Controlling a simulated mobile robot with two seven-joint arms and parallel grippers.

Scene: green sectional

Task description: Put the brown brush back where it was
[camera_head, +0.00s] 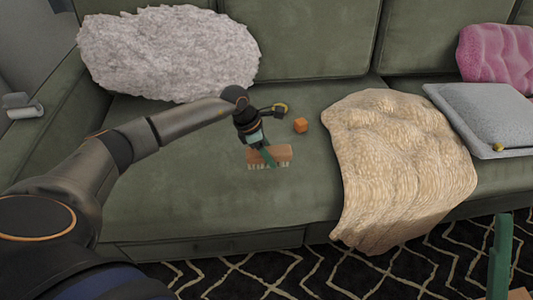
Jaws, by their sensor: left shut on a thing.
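The brown brush (282,152), with pale bristles pointing down, is at the middle of the green sofa seat (190,195). My left gripper (265,154) comes down over it from behind and is shut on it, with a green finger across its near side. I cannot tell whether the bristles touch the seat or hang just above it.
A small orange cube (300,125) lies just behind the brush. A beige blanket (395,165) drapes over the seat to the right. A fluffy white cushion (165,50), grey cushion (485,115) and pink cushion (500,52) surround. The seat left of the brush is clear.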

